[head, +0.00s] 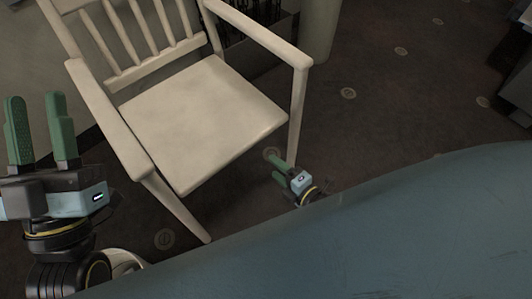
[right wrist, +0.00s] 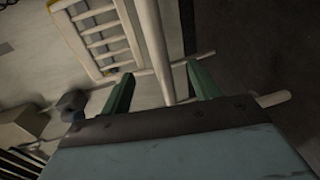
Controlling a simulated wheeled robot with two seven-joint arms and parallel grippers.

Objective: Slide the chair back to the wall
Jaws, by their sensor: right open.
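A cream wooden chair (head: 200,120) with a slatted back and two armrests stands in the upper left of the head view, its seat front towards me. My left gripper (head: 36,98) is at the far left, beside the chair, with its green fingers apart and empty. My right gripper (head: 283,169) is low, close to the chair's front right leg (head: 297,125). In the right wrist view its green fingers (right wrist: 162,88) are apart, with pale chair bars (right wrist: 155,45) showing between and beyond them. I cannot tell whether they touch.
A pale round column (head: 321,30) stands behind the chair to the right. The dark floor (head: 400,110) with round studs is open right of the chair. Dark grey objects (head: 518,85) stand at the right edge.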

